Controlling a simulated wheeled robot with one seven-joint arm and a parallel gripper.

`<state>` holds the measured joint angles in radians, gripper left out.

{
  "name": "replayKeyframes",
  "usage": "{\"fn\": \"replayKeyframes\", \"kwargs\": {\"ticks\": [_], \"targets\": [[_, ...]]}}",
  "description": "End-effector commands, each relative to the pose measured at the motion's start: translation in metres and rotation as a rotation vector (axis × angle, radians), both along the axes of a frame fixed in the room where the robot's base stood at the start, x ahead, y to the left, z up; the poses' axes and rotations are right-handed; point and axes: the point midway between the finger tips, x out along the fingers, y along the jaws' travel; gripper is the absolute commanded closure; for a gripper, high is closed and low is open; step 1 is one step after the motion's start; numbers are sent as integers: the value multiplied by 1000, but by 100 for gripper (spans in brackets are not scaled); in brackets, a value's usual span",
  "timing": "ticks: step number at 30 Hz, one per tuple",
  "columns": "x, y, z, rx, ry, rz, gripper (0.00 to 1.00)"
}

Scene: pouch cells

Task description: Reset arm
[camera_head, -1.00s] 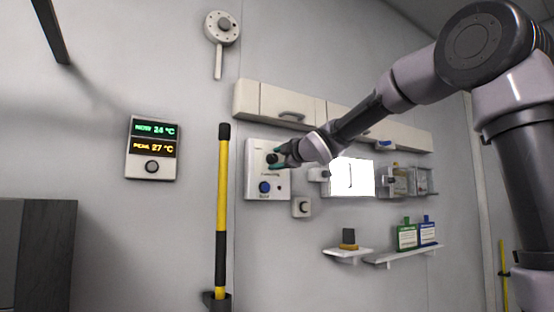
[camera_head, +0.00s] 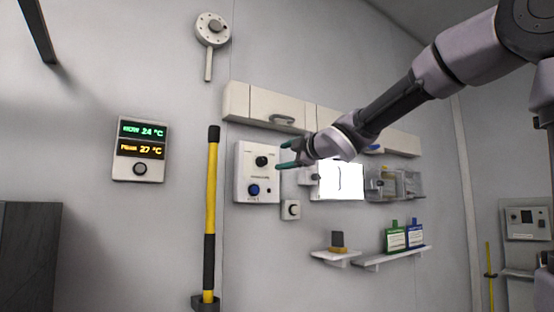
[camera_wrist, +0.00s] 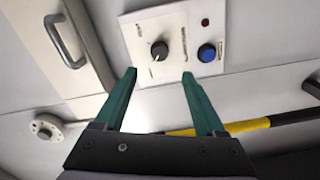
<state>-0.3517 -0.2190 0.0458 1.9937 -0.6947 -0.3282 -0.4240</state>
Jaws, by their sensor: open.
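My gripper (camera_head: 287,155) is open and empty, with green fingers pointing left toward the wall. In the head view it stands just right of a white control panel (camera_head: 243,188) with a black knob (camera_head: 261,161) and a blue button (camera_head: 253,190). In the wrist view my gripper (camera_wrist: 158,82) shows its two fingers spread apart. The panel's black knob (camera_wrist: 159,50) lies beyond the fingertips, with a clear gap between. The blue button (camera_wrist: 207,53) is to its right.
A yellow and black pole (camera_head: 211,200) stands left of the panel. A cabinet (camera_head: 265,108) hangs above. A thermostat display (camera_head: 140,150) reads 24 and 27 °C.

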Motion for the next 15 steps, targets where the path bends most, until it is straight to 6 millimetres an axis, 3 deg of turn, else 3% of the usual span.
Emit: {"fn": "replayKeyframes", "kwargs": {"ticks": [15], "targets": [[-5,-4,0,1,1,0,28]]}}
